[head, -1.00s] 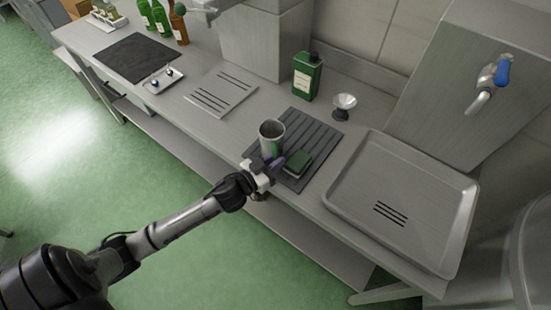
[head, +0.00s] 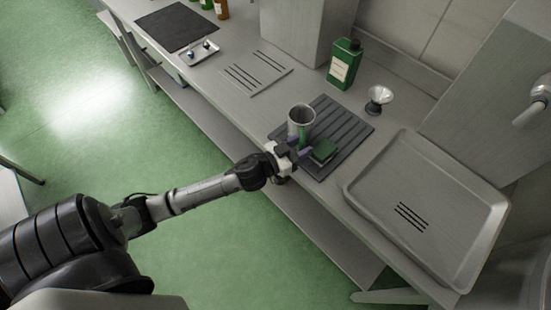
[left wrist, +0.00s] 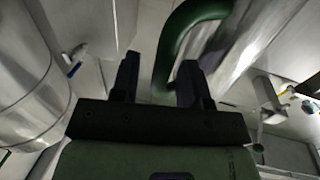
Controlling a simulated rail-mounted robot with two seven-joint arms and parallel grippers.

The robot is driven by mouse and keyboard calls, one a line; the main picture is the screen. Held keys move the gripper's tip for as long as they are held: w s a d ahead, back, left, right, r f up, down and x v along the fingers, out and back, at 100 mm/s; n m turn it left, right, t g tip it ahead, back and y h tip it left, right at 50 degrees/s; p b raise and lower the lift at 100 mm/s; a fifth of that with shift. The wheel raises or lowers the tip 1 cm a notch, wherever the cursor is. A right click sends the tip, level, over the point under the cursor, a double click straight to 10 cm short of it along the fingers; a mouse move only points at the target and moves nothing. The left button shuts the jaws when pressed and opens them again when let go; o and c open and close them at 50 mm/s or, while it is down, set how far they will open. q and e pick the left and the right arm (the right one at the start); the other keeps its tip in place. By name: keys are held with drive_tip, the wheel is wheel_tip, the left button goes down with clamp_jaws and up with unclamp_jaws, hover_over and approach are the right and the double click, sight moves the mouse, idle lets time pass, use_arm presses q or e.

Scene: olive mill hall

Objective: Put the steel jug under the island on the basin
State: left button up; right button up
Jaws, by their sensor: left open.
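The steel jug (head: 301,114), a grey metal cup with a green handle, stands upright on a dark ribbed mat (head: 345,122) on the steel counter. In the left wrist view the green handle (left wrist: 172,40) reaches down between the two open fingers (left wrist: 158,82), and the jug's shiny wall (left wrist: 245,45) shows at upper right. I cannot tell whether the fingers touch the handle. The basin (head: 440,195), a shallow steel tray with dark slots, is right of the mat.
A green bottle (head: 343,64) and a small funnel-like cup (head: 379,98) stand behind the mat. A tap (head: 530,113) is above the basin. Further left are a slotted plate (head: 243,80), a small tray (head: 193,55) and a black mat (head: 177,27). The basin is empty.

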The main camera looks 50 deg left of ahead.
use_arm(q)
drive_tip(key=s+a, duration=0.1)
drive_tip(key=s, duration=1.2)
drive_tip(key=s+d+f+n+g+y, duration=0.2)
drive_tip(key=s+f+g+y, duration=0.2)
drive_tip(key=f+g, duration=0.3)
drive_tip(key=shift+s+d+f, duration=0.2)
drive_tip(key=shift+s, duration=0.3)
drive_tip(key=shift+o, duration=0.2)
drive_tip(key=s+d+f+m+g+h, duration=0.1)
drive_tip(key=s+d+f+m+g, duration=0.1)
drive_tip(key=s+d+g, duration=0.4)
drive_tip(key=shift+s+d+f+g+h, duration=0.3)
drive_tip(key=shift+s+d+f+h, duration=0.15)
drive_tip(key=shift+s, duration=0.65)
drive_tip(key=shift+o, duration=0.2)
drive_tip(key=shift+s+d+m+g, duration=0.2)
drive_tip(key=shift+s+m+g, duration=0.1)
drive_tip(key=shift+s, duration=0.2)
